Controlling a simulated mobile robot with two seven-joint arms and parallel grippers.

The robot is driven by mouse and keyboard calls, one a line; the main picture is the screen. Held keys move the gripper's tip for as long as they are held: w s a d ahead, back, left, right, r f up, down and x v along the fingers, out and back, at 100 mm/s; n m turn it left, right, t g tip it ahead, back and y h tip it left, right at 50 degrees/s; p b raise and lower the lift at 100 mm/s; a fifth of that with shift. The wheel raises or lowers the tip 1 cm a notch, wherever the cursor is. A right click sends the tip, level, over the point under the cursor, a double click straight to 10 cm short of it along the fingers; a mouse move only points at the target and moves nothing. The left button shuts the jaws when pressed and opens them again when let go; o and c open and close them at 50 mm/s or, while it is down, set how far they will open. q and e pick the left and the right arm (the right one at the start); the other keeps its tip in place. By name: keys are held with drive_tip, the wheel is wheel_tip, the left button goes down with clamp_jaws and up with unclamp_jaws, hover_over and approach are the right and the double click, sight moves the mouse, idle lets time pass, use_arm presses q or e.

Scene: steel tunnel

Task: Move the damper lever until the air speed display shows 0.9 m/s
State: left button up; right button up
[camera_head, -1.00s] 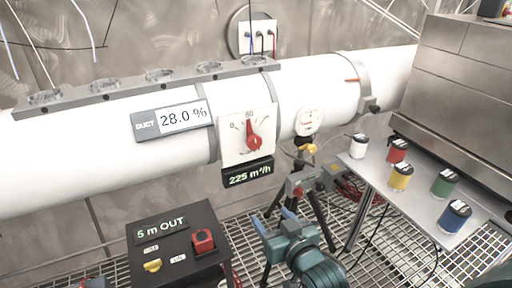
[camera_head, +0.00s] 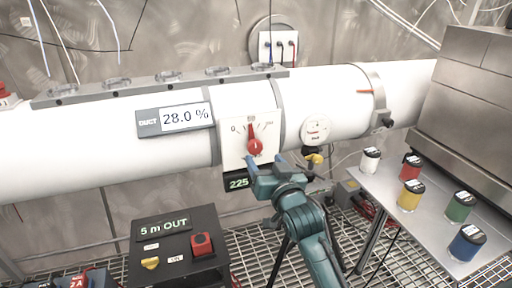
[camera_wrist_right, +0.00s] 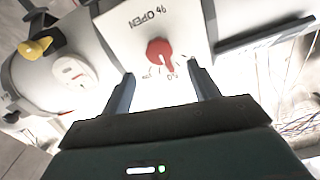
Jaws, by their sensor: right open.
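The red damper lever (camera_head: 255,146) sits on a white dial plate (camera_head: 235,154) on the white duct, its tip pointing up near the 50 mark. My right gripper (camera_head: 266,161) is open just in front of and below it, apparently not touching. In the right wrist view, the lever (camera_wrist_right: 160,52) lies just beyond and between my open right fingers (camera_wrist_right: 160,72). A dark display (camera_head: 238,183) under the plate shows 225, the rest hidden by my gripper. A duct display (camera_head: 184,117) reads 28.0 %. I see no display in m/s. My left gripper is not in view.
A round gauge (camera_head: 316,129) and yellow-handled valve (camera_head: 314,158) are close right of the lever. A black box (camera_head: 178,238) marked 5 m OUT stands below left. A shelf (camera_head: 419,224) with several coloured jars is at the right.

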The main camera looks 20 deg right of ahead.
sight(256, 148)
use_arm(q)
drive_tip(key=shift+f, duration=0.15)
use_arm(e)
drive_tip(key=w, duration=0.7)
drive_tip(key=shift+w+a, duration=0.15)
drive_tip(key=shift+w, duration=0.15)
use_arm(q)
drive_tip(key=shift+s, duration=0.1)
use_arm(e)
drive_tip(key=c, duration=1)
drive_tip(key=shift+o, duration=0.2)
drive_tip(key=shift+r+n+p, duration=0.2)
drive_tip(key=shift+n+p, duration=0.5)
drive_tip(key=shift+p, duration=0.25)
drive_tip(key=shift+n+p, duration=0.35)
drive_tip(key=shift+n, duration=0.15)
drive_tip(key=shift+f+n, duration=0.1)
drive_tip(key=shift+n, duration=0.3)
drive_tip(key=shift+f, duration=0.15)
drive_tip(key=o, duration=1)
drive_tip(key=shift+c, duration=0.2)
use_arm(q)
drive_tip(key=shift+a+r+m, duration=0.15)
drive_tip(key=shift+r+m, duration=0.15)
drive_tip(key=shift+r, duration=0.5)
